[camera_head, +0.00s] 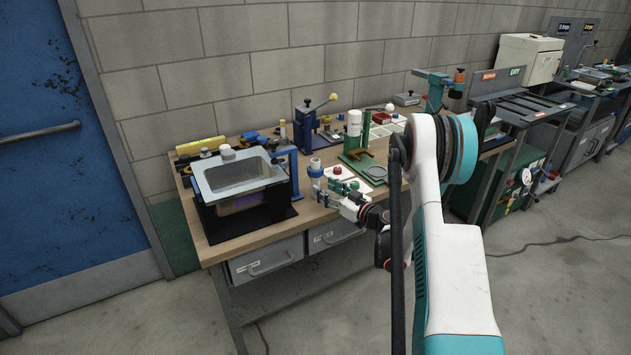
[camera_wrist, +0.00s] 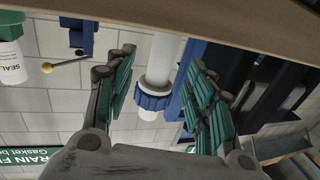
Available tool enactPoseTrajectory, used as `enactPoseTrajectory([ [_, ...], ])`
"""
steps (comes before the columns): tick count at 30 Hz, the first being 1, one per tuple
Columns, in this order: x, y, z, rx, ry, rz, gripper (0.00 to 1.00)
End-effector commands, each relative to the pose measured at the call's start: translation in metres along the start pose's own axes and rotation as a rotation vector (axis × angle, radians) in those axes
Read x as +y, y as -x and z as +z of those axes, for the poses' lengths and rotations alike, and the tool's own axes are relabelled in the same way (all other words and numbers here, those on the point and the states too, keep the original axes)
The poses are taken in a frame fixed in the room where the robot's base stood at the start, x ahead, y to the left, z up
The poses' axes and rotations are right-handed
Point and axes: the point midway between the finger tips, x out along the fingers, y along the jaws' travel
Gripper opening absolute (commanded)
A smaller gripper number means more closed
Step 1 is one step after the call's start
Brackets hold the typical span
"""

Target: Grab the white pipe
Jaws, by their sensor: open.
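The white pipe (camera_wrist: 163,55) shows between my fingers in the wrist view, with a ribbed blue collar (camera_wrist: 153,97) around it. In the head view, the white pipe (camera_head: 315,163) stands upright near the front of the wooden bench, with blue parts around it. My gripper (camera_head: 330,186) is low over the bench at the pipe's right side. In the wrist view, my gripper (camera_wrist: 162,58) is open, with one green-padded finger on each side of the pipe. I see gaps between the pads and the pipe. The pipe's far end is hidden behind a brown edge.
A black-framed sink basin (camera_head: 240,175) stands left of the pipe. A green-based fixture (camera_head: 363,165) with a white and green bottle (camera_head: 354,125) is behind and right of my gripper. A blue press with a yellow knob (camera_head: 306,125) is behind. Small parts crowd the bench (camera_head: 222,240).

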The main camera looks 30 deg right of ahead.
Motion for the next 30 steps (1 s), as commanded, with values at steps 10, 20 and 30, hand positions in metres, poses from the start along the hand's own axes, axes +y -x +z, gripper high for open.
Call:
enactPoseTrajectory([
  [10, -0.002, -0.036, -0.003, 0.000, 0.000, -0.003, 0.49],
  [20, -0.001, -0.056, -0.006, 0.000, 0.000, 0.000, 0.49],
  [30, -0.001, -0.055, -0.006, 0.000, 0.000, 0.000, 0.00],
])
